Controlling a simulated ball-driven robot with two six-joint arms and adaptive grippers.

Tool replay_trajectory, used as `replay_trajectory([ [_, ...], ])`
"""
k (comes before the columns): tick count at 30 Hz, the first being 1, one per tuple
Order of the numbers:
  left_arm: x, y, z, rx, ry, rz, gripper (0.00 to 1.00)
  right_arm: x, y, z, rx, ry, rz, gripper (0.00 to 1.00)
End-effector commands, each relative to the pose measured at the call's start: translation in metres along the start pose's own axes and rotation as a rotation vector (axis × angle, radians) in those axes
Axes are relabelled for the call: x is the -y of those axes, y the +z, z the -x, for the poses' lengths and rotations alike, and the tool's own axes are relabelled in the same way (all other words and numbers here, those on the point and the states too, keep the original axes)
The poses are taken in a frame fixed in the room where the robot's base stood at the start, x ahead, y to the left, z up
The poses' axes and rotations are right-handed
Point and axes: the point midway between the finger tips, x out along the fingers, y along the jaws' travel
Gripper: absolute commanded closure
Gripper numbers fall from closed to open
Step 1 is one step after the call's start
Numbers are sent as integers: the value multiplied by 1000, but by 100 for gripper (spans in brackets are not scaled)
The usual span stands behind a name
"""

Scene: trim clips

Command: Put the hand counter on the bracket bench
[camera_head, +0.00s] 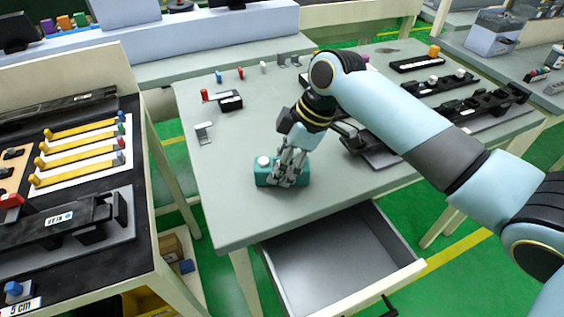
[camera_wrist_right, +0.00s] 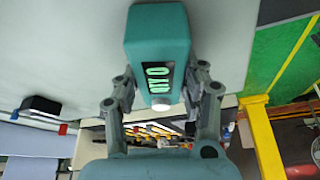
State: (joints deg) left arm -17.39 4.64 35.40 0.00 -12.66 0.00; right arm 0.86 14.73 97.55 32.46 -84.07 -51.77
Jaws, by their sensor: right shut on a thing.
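The hand counter is a teal box with a white button and a dark display. In the head view the hand counter (camera_head: 265,172) is near the front left edge of the grey-topped bench (camera_head: 235,205); I cannot tell whether it touches the top. My right gripper (camera_head: 287,177) reaches down over it and is shut on it. In the right wrist view the counter (camera_wrist_right: 158,30) sits between the two fingers of my right gripper (camera_wrist_right: 162,82), with green digits on its display. My left gripper is not in view. No bench label is readable as the bracket bench.
Small metal brackets (camera_head: 204,132), a black block (camera_head: 230,101) and coloured pegs stand on the grey bench. Black fixtures (camera_head: 440,85) fill its right side. An open drawer (camera_head: 335,255) juts out below its front edge. A bench with yellow-handled parts (camera_head: 75,148) stands at left.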

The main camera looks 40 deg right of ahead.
Motion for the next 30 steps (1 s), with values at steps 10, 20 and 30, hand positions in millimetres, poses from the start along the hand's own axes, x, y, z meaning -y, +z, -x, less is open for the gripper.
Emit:
replay_trajectory([
  [10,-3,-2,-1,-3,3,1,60,0,1,-2,0,0,0,38],
  [20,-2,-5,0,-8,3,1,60,0,0,1,0,0,0,35],
  [30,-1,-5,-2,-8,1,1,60,-2,1,64,2,5,5,35],
])
